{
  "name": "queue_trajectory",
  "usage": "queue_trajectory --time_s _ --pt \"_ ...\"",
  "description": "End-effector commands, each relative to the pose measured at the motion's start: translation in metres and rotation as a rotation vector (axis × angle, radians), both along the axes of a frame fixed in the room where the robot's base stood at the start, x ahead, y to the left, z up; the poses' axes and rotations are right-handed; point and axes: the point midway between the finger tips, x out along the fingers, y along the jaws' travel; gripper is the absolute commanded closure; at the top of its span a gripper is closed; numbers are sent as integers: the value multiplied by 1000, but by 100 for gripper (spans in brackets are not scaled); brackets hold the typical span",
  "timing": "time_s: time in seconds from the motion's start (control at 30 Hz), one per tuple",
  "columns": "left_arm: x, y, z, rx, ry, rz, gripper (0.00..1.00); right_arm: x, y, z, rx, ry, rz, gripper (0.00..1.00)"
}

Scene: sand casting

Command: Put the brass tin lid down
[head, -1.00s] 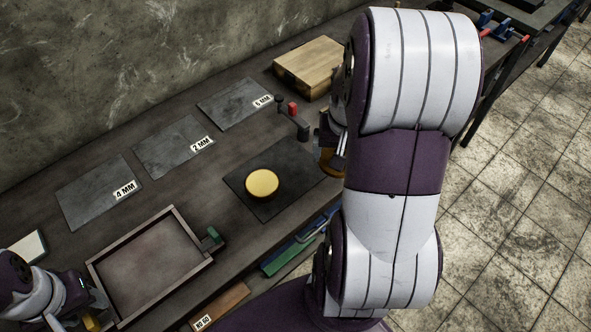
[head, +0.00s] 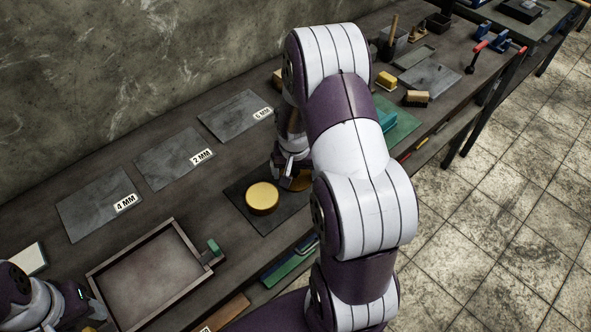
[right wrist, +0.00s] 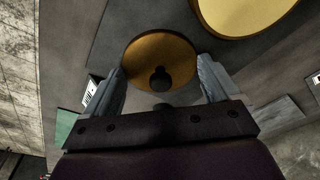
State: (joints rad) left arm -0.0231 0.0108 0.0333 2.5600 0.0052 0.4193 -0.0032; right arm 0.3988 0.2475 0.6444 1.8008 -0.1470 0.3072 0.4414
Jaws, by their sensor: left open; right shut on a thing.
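The brass tin lid (right wrist: 160,52), a round brass disc with a dark knob, is between the fingers of my right gripper (right wrist: 162,82) in the right wrist view. The gripper is shut on it across the rim. In the head view the lid (head: 299,184) is mostly hidden by my right arm, just right of the brass tin (head: 262,197). The tin sits on a dark square mat (head: 262,226); it also shows in the right wrist view (right wrist: 243,14). I cannot tell whether the lid touches the mat. My left gripper (head: 92,307) is open and empty at lower left.
A wooden-framed tray (head: 150,280) with a green block (head: 213,246) at its corner lies left of the mat. Plates marked 4 MM (head: 92,205), 2 MM (head: 170,160) and another (head: 232,115) lie behind. Brushes and boxes stand at far right.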

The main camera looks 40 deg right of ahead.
Motion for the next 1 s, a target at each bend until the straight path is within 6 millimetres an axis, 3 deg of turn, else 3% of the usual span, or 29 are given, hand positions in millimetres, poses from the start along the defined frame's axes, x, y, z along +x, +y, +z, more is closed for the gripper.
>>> queue_trajectory --time_s 0.13,0.17,0.37,0.5,0.8,1.0 --pt "0 0 -4 0 0 0 51 0 0 -5 1 1 0 39" --pt "0 0 -3 0 0 0 51 0 0 -3 0 0 0 0" --pt "0 0 -2 0 0 0 51 0 0 -3 0 0 0 0" --pt "0 0 1 0 0 0 51 0 0 8 -2 -2 0 0" --pt "0 0 3 0 0 0 51 -9 7 84 -3 -4 1 0" --pt "0 0 3 0 0 0 51 -13 12 115 0 0 4 0"
